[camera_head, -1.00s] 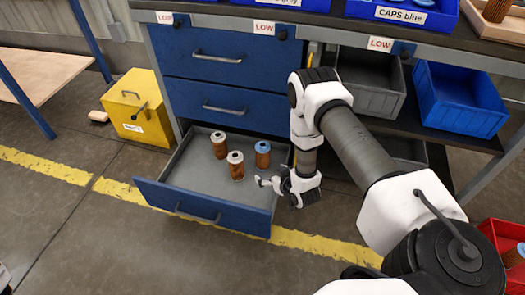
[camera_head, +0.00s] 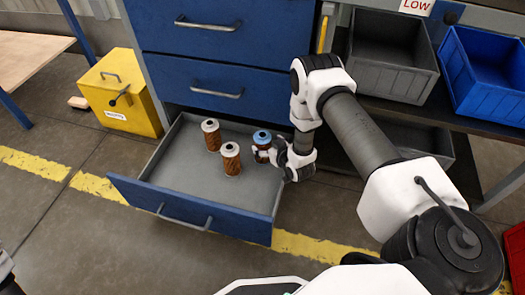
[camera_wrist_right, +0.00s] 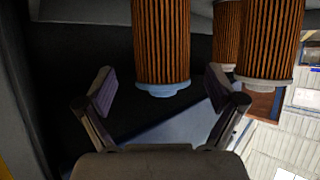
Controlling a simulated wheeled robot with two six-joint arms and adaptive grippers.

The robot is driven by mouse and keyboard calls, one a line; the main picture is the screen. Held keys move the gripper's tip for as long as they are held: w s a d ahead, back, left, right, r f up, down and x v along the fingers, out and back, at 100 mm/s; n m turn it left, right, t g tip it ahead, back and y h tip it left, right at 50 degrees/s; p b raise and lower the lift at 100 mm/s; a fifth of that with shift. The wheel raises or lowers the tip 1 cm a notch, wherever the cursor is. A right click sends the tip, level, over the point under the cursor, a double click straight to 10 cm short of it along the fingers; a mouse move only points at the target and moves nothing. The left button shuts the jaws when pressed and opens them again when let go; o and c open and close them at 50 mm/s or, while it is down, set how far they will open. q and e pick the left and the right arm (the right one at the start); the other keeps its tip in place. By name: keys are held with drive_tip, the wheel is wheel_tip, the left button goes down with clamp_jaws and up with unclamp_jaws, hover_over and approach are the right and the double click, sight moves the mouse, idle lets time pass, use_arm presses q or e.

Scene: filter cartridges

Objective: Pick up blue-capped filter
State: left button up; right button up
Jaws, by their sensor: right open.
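The blue-capped filter (camera_head: 262,140) stands upright in the open blue drawer (camera_head: 190,205), with brown pleated sides. My right gripper (camera_head: 266,156) is at its near right side, low in the drawer, and partly hides it. In the right wrist view the blue-capped filter (camera_wrist_right: 161,45) appears upside down, its blue cap between the two spread fingers of my open right gripper (camera_wrist_right: 161,90). No finger visibly touches it. Two white-capped filters (camera_head: 211,135) (camera_head: 231,160) stand to its left. My left gripper is not in view.
Shut blue drawers (camera_head: 210,80) rise behind the open one. A yellow box (camera_head: 122,95) stands on the floor at left. A grey bin (camera_head: 392,55) and a blue bin (camera_head: 485,75) sit on the shelf at right. A red bin (camera_head: 515,250) shows at the right edge.

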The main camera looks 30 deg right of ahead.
drive_tip(key=b+x, duration=0.1)
drive_tip(key=x, duration=0.2)
drive_tip(key=shift+w+a+f+b, duration=0.15)
drive_tip(key=shift+f+b, duration=0.1)
drive_tip(key=shift+b, duration=0.1)
drive_tip(key=shift+w, duration=0.25)
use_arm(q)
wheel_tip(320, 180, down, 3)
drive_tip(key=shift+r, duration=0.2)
use_arm(e)
drive_tip(key=shift+r, duration=0.15)
drive_tip(key=c, duration=1.3)
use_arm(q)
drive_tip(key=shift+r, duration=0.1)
use_arm(e)
drive_tip(key=shift+r, duration=0.1)
